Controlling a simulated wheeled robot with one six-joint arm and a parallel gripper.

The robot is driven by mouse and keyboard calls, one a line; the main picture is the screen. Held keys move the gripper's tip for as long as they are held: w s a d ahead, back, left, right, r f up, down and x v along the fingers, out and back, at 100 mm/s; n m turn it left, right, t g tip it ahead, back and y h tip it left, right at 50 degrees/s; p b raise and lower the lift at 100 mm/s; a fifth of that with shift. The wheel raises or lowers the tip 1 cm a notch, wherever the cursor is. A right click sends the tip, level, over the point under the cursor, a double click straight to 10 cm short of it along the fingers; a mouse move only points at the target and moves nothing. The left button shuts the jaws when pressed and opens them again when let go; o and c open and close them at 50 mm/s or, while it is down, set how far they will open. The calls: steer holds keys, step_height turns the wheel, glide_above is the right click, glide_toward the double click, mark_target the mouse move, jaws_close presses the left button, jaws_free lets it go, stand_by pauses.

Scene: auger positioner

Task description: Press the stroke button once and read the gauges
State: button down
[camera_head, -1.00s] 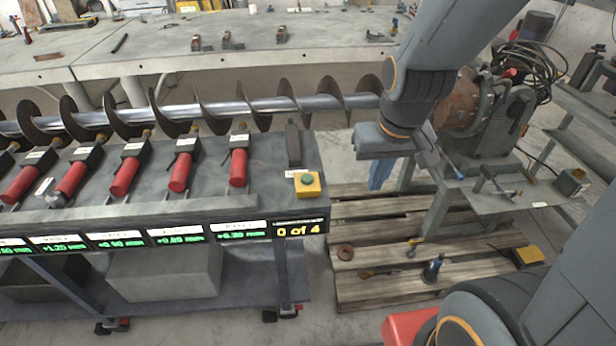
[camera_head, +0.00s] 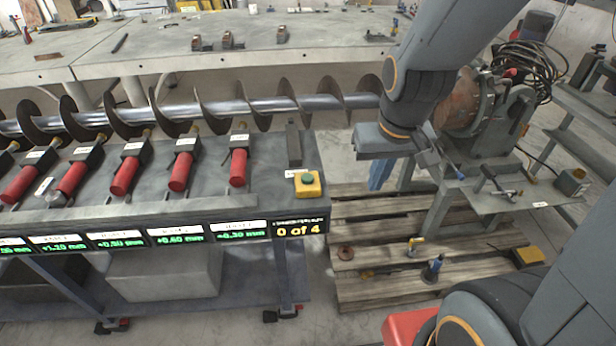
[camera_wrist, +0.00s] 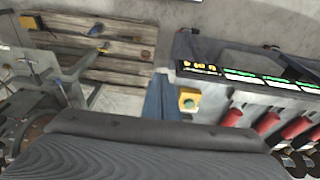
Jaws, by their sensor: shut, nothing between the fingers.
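In the wrist view the fingers (camera_wrist: 160,78) are just left of the button. Several red gauges (camera_head: 239,167) lie in a row below the auger (camera_head: 318,103). Green readouts (camera_head: 238,235) run along the bench front, in mm, with digits too small to read surely. An amber counter (camera_head: 298,229) reads "0 of 4".
A wooden pallet (camera_head: 385,292) with small tools lies on the floor right of the bench. A machine with a rusty flange (camera_head: 462,105) and a side shelf stands behind it at right. A long table (camera_head: 170,45) is at the back. Space directly above the button looks clear.

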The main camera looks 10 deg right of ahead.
step_height(320, 180, down, 10)
steer(key=g+b, duration=0.1)
steer(key=b, duration=0.7)
steer(key=shift+r, duration=0.15)
steer(key=shift+a, duration=0.1)
